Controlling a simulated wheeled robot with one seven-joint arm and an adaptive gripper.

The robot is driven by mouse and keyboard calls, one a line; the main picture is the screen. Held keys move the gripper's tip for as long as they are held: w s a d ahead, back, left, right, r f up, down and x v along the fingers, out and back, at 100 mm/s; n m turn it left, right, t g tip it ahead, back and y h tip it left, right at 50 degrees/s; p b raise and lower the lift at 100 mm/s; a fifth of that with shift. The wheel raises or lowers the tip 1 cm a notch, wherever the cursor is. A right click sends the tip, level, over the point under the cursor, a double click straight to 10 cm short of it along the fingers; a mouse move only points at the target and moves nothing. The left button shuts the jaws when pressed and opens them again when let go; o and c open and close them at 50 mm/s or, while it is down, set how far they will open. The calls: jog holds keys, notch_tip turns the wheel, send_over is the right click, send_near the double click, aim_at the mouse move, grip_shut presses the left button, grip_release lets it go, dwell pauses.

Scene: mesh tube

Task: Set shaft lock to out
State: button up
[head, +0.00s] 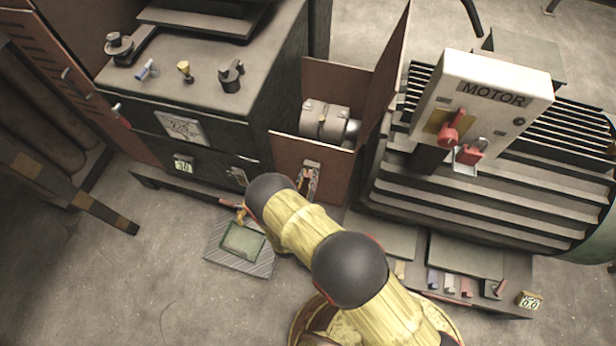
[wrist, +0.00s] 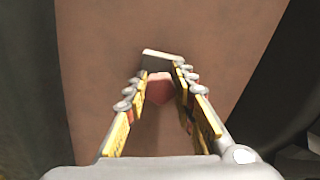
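A brown panel (head: 284,150) stands between the dark cabinet and the motor. A small light grey plate (head: 312,165) is on its face, and the plate also shows in the wrist view (wrist: 162,60). A reddish piece (wrist: 160,88) sits just below the plate; I take these two to be the shaft lock, but no label is readable. My gripper (head: 306,182) is at the panel, partly hidden by my arm's dark joint. In the wrist view its fingers (wrist: 161,80) stand apart on either side of the reddish piece. I cannot tell whether they press on it.
A grey cylinder (head: 325,120) with a shaft sits behind the panel. The motor (head: 470,185) with its switch box (head: 485,95) stands right, the dark cabinet (head: 210,95) left. A greenish floor plate (head: 243,241) lies near my arm. Floor at lower left is clear.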

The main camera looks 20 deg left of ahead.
grip_shut()
jog(key=shift+s, duration=0.1)
dwell(0.3)
jog(key=shift+s+d, duration=0.15)
jog(key=shift+s, duration=1.4)
jog(key=o, duration=0.5)
grip_release()
jog(key=shift+s, duration=0.1)
jog(key=shift+o, duration=0.6)
send_near(307, 180)
jog(key=shift+d+r, duration=0.1)
jog(key=shift+r, duration=0.1)
